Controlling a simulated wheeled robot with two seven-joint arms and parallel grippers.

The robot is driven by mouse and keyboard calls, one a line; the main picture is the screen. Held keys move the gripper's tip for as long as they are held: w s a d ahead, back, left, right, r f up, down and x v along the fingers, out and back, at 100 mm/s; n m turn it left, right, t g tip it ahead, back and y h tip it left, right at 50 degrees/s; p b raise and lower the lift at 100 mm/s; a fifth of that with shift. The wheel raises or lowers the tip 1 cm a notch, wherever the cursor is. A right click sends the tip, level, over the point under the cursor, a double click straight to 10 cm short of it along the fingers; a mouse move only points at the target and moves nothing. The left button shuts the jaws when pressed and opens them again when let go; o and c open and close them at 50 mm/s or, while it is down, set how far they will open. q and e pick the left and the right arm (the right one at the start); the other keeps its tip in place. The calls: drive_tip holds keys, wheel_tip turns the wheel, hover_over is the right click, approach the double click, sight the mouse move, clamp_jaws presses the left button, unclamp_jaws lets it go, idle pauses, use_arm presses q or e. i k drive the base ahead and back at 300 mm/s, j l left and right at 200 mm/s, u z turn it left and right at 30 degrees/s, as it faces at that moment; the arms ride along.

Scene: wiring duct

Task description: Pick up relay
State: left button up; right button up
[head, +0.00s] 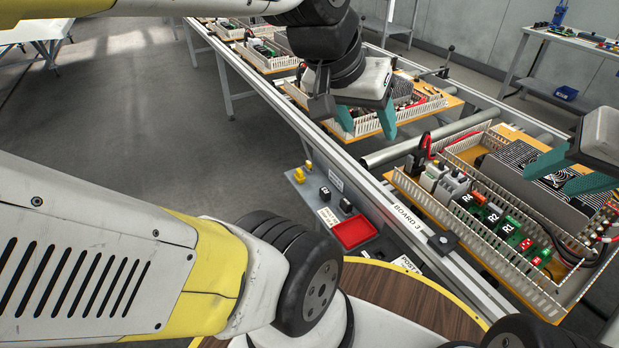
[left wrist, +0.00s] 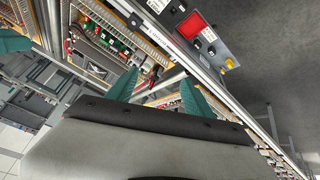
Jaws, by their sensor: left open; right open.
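Green relay-like blocks marked R4 (head: 466,201), R1 (head: 492,215) and R2 (head: 508,228) sit in a row inside the slotted duct frame on Board 3, with small red parts among them. Which one is the task's relay cannot be told. Similar green parts (left wrist: 113,43) show small in the left wrist view. My left gripper (head: 367,122) is open and empty, above the rail left of Board 3; its teal fingers also show in the left wrist view (left wrist: 157,92). My right gripper (head: 572,172) is open at the right edge, over the board's black finned unit, partly cut off.
Pale slotted duct walls (head: 517,277) surround the relays. More boards (head: 265,52) line the conveyor behind. A round wooden top (head: 405,298) is in front.

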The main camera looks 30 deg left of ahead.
sight(325, 195)
drive_tip(key=u, duration=0.95)
drive_tip(key=z, duration=1.65)
drive_tip(key=u, duration=1.6)
drive_tip(key=i+j+z, duration=0.2)
drive_tip(key=i+j, duration=0.2)
